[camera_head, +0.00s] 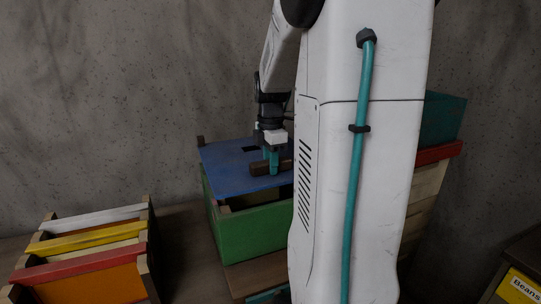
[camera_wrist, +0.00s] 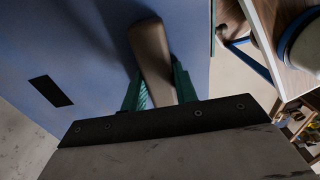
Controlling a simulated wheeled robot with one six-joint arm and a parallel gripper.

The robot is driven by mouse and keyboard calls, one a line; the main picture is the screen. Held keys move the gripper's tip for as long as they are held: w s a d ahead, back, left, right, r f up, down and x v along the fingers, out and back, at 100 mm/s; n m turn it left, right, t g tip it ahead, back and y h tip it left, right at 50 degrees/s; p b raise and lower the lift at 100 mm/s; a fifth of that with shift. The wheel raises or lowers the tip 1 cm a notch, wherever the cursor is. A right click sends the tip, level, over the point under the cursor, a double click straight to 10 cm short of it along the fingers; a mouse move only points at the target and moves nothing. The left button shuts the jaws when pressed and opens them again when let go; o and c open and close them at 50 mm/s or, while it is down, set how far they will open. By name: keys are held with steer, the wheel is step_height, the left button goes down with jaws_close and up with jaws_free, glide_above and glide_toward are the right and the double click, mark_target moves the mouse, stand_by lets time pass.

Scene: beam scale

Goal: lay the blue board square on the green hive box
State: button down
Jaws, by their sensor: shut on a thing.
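The blue board (camera_head: 232,172) is over the green hive box (camera_head: 252,228), with a brown handle (camera_head: 261,169) on top and a dark slot. A dark opening into the box shows below the board's front edge, so the board does not cover the front there. I cannot tell whether the board touches the box. My gripper (camera_head: 271,160) is shut on the handle, its teal fingers on either side. In the wrist view the handle (camera_wrist: 152,55) sits between the fingers and the board (camera_wrist: 75,40) fills the left. My arm hides the board's right side.
An open crate with white, yellow and red bars (camera_head: 85,241) stands at the lower left. A stack with a red strip (camera_head: 436,154) and a teal box (camera_head: 443,118) is behind my arm at right. A yellow "Beans" label (camera_head: 522,287) is at the lower right. A concrete wall is behind.

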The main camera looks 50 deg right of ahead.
mark_target(270, 177)
steer(key=shift+f, duration=2.4)
steer(key=shift+f, duration=0.6)
steer(key=c, duration=1)
jaws_free()
step_height(270, 177, up, 8)
steer(key=shift+f, duration=0.1)
